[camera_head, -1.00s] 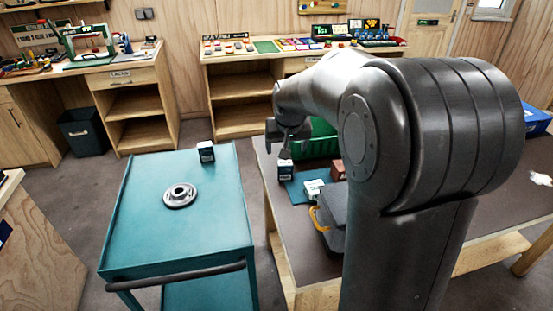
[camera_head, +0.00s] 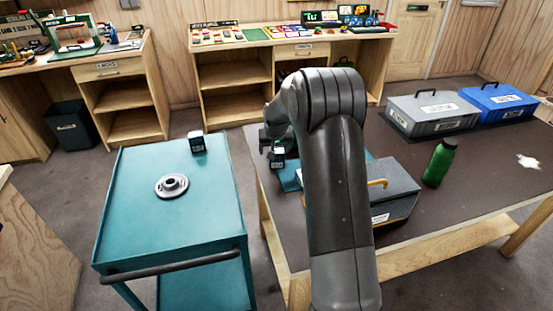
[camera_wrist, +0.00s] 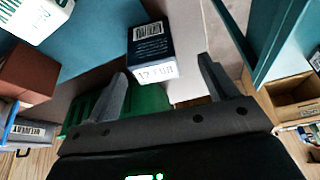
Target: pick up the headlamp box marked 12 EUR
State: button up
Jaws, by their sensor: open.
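The headlamp box (camera_wrist: 152,52) is dark blue with a white end and a barcode, and its upside-down print reads as 12 EUR in the wrist view. It stands near the left edge of the brown table (camera_head: 480,190) in the head view (camera_head: 277,157). My gripper (camera_wrist: 164,72) is open, and the box shows between and just beyond its two fingertips, with a gap on each side. I cannot tell how deep the fingers reach around it. In the head view my gripper (camera_head: 269,142) is right at the box, partly hidden by my arm.
A similar dark box (camera_head: 197,142) and a grey disc (camera_head: 172,186) sit on the teal trolley (camera_head: 130,220), left across a gap. A brown box (camera_wrist: 28,72) and a white-green box (camera_wrist: 38,16) are near. A grey toolbox (camera_head: 392,200) and green bottle (camera_head: 439,162) stand right.

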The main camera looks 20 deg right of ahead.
aim_at(277, 157)
jog(key=shift+d+x, duration=0.15)
jog(key=shift+x, duration=1.35)
jog(key=shift+d+x, duration=0.2)
jog(key=shift+x, duration=1.35)
jog(key=shift+s, duration=0.2)
jog(key=c, duration=1.1)
